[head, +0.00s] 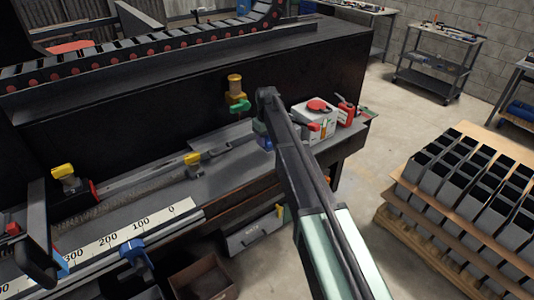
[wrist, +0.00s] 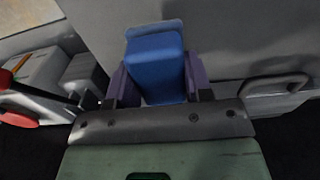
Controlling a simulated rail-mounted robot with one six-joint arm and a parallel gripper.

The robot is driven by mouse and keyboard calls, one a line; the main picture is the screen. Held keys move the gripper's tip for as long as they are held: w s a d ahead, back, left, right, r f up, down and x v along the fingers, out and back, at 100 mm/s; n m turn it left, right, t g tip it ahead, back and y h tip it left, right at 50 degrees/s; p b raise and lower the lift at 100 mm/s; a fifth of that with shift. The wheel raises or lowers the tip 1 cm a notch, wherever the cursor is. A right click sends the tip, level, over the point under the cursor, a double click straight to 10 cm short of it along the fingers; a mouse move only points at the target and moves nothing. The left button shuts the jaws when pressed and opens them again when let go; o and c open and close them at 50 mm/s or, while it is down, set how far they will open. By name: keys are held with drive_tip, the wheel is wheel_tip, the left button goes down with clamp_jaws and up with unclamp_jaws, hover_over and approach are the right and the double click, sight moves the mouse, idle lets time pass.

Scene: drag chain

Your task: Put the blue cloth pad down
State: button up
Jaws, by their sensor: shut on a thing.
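The blue cloth pad (wrist: 155,62) is a thick blue block between the two purple fingers of my gripper (wrist: 157,82) in the wrist view. My gripper is shut on it. A grey surface lies behind the pad; I cannot tell whether the pad touches it. In the head view a small blue patch, likely the pad (head: 265,143), shows just left of my dark arm link, over the right part of the grey bench (head: 225,172). My arm hides most of the gripper there.
A white box with a red top (head: 316,112) and a red bottle (head: 347,112) stand at the bench's right end. A brass and green fitting (head: 236,92) is on the dark panel behind. A yellow-topped clamp (head: 194,159) sits on the bench to the left.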

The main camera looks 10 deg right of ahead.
sight(267, 146)
wheel_tip(267, 146, down, 4)
drive_tip(key=b, duration=0.2)
drive_tip(key=shift+b, duration=0.35)
drive_tip(key=shift+r+p, duration=0.3)
drive_tip(key=shift+f, duration=0.25)
drive_tip(key=o, duration=0.9)
drive_tip(key=shift+r, duration=0.1)
